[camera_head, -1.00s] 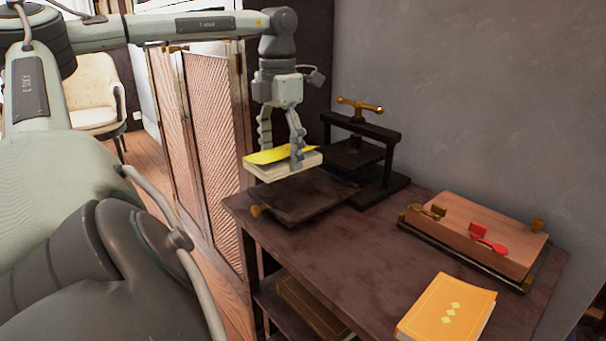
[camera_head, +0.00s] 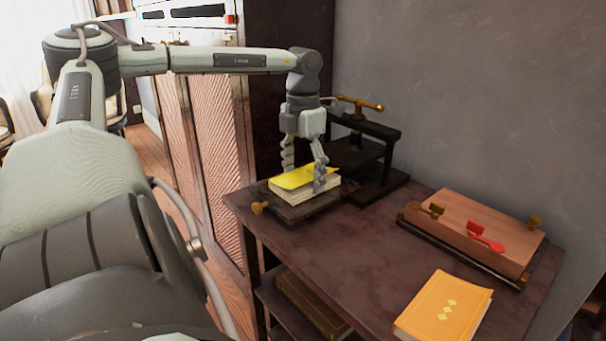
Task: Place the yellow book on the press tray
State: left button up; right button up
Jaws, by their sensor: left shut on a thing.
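The yellow book (camera_head: 300,180) has a bright yellow cover and pale page edges. It lies flat at or just above the dark press tray (camera_head: 297,213), which sticks out to the left of the press (camera_head: 362,150). I cannot tell for certain whether the book touches the tray. My left gripper (camera_head: 304,177) points down from above and is shut on the book, one finger at its near side and one behind. My right gripper is not in view.
An orange book (camera_head: 445,308) with diamond marks lies at the table's front right. A wooden board (camera_head: 475,232) with brass clamps and a red piece (camera_head: 485,238) lies at the right. The middle of the table (camera_head: 350,255) is clear. A folding screen (camera_head: 215,130) stands left of the table.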

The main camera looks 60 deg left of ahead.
aim_at(303, 178)
pick_arm(q)
jog(key=shift+f, duration=0.15)
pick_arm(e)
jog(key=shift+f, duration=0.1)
pick_arm(q)
jog(key=o, duration=0.9)
jog(key=shift+c, duration=0.2)
jog(key=o, duration=0.4)
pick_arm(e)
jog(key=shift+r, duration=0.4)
pick_arm(q)
jog(key=shift+r, duration=0.35)
notch_tip(303, 178, up, 12)
jog(key=shift+f+p, duration=0.15)
jog(key=shift+p, duration=0.2)
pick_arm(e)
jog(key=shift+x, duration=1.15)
